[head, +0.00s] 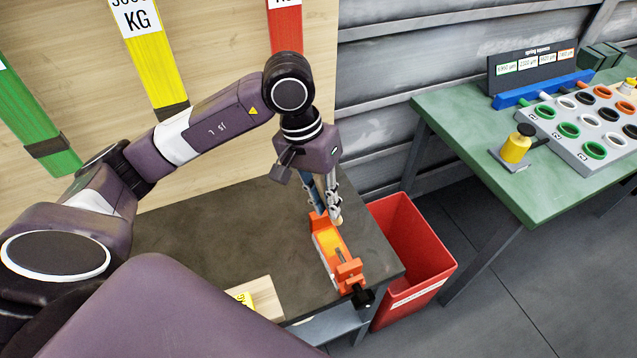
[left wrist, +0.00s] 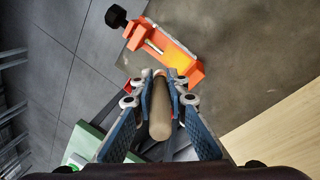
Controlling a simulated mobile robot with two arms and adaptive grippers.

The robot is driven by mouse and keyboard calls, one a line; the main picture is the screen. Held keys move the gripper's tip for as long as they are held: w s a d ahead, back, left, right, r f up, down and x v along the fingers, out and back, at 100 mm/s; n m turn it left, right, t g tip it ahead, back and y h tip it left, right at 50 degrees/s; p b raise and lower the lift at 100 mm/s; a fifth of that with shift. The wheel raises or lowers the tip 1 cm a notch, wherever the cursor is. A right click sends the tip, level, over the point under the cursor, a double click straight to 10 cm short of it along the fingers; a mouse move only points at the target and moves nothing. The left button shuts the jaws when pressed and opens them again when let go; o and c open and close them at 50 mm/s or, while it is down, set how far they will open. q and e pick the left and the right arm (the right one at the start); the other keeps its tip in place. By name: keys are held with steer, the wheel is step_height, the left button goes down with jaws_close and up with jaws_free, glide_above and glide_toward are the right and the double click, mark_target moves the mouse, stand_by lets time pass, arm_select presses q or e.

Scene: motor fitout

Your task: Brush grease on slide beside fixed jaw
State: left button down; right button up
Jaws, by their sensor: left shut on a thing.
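The orange vise (head: 348,270) sits near the right end of the dark bench, with a black knob at its near end. A yellow-orange surface (head: 329,241) shows on its bed, next to the upright jaw at the far end. The vise also shows in the left wrist view (left wrist: 143,34). My left gripper (head: 331,205) points down over the far end of the vise. It is shut on a brush, whose tan rounded handle (left wrist: 160,118) shows between the fingers in the left wrist view. The brush's tip is hard to see, so I cannot tell whether it touches the vise.
The dark bench top (head: 270,225) is bare left of the vise. A wooden block with a yellow label (head: 262,297) lies at its front. A red bin (head: 415,245) stands right of the bench. A green table (head: 455,125) holds a tray of rings and a yellow pot (head: 515,148).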

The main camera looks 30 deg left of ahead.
arm_select(q)
steer(key=d+f+p, duration=0.1)
steer(key=f+t+p, duration=0.1)
steer(key=shift+s+d+f, duration=0.1)
steer(key=shift+d+f, duration=0.2)
steer(key=shift+d, duration=0.1)
arm_select(e)
step_height(320, 180, up, 4)
steer(key=shift+f, duration=0.2)
steer(key=shift+d, duration=0.1)
